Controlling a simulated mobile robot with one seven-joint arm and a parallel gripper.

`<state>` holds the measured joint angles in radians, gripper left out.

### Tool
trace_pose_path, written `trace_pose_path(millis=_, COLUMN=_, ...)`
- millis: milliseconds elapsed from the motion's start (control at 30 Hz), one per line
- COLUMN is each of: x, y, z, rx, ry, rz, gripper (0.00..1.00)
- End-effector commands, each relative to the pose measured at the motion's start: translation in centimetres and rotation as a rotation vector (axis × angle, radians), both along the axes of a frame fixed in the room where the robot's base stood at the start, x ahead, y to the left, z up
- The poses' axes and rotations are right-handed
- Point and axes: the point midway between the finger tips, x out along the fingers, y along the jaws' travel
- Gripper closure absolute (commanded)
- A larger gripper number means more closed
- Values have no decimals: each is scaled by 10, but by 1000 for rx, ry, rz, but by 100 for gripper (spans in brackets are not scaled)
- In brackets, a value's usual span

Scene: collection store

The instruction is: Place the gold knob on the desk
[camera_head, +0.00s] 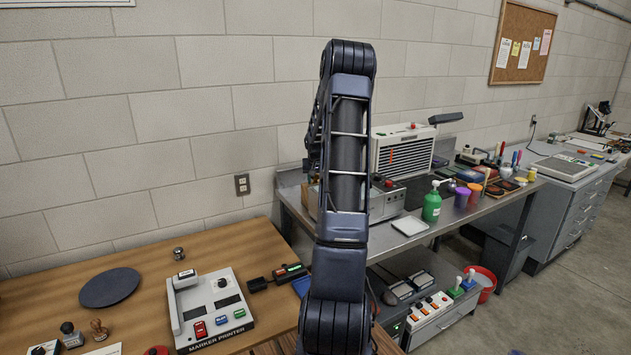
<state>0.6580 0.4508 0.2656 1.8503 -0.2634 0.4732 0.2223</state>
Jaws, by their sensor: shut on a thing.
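The wooden desk (232,248) fills the lower left, against the block wall. No clearly gold knob shows. A small grey metallic knob-like piece (178,254) stands on the desk behind the marker printer (212,306); its exact colour is hard to tell. My arm rises through the middle of the view and bends away at the top. My gripper is hidden behind it, so its jaws and anything in them cannot be seen.
A dark round mat (110,287), stamps (98,330) and a black device (289,273) are on the desk. Bare wood shows at its back.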

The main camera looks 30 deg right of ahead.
Motion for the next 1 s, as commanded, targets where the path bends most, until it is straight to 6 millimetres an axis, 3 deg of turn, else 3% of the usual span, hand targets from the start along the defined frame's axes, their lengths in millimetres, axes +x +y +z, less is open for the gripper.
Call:
trace_pose_path(millis=267, x=1, y=-1, z=41, rx=-3, ry=-5, rz=0, gripper=94)
trace_pose_path(millis=700, x=1, y=0, z=150, rx=-2, ry=-3, rz=1, gripper=94)
trace_pose_path(millis=1000, x=0, y=0, z=191, rx=-1, ry=-2, rz=0, gripper=94)
